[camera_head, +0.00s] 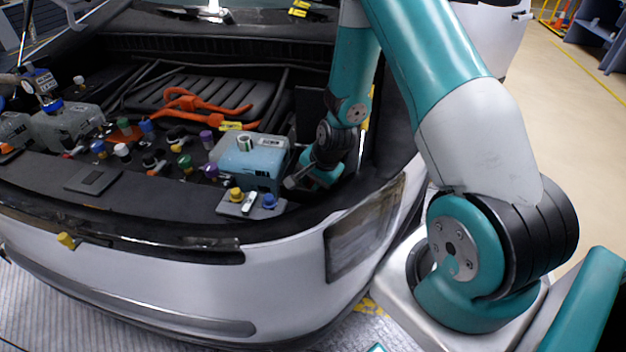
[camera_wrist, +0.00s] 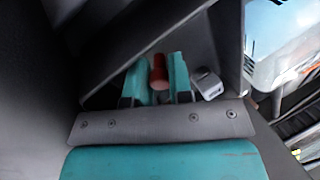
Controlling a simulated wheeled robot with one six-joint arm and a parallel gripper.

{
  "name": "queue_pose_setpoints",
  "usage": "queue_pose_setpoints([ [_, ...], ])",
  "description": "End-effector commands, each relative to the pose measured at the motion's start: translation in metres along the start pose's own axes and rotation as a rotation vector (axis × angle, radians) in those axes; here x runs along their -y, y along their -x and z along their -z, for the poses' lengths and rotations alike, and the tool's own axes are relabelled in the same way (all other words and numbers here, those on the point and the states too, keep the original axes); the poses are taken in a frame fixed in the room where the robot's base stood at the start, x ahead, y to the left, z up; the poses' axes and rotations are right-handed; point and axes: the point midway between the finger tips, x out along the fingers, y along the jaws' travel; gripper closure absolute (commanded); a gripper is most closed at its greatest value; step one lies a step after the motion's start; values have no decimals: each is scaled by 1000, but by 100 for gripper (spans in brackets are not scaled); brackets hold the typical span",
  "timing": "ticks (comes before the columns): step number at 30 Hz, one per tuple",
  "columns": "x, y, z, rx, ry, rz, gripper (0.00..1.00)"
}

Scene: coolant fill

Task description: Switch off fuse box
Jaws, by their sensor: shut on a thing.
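My gripper (camera_wrist: 158,82) shows in the wrist view with its two teal fingers on either side of a red knob-like piece (camera_wrist: 159,70), and it is shut on it. The red piece stands up between the fingers; its lower part is hidden. A small light grey block (camera_wrist: 207,83) sits just right of the fingers. In the head view my gripper (camera_head: 312,178) reaches down into the right corner of the car's open bay, beside a light blue tank (camera_head: 258,165). The red piece is hidden there. I cannot clearly make out a fuse box body.
The light blue tank also shows at the right of the wrist view (camera_wrist: 283,45), close to the gripper. Dark bay walls (camera_wrist: 195,25) enclose the gripper. Several coloured caps, orange cables (camera_head: 200,102) and another tank (camera_head: 68,122) fill the bay leftward.

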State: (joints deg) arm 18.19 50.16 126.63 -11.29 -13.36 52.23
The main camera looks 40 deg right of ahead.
Motion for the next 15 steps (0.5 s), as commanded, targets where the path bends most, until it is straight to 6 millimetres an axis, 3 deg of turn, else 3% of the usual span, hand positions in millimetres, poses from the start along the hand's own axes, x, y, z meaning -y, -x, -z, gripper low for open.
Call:
queue_pose_setpoints([
  [15, 13, -1, -4, -111, 50, -330, 100],
])
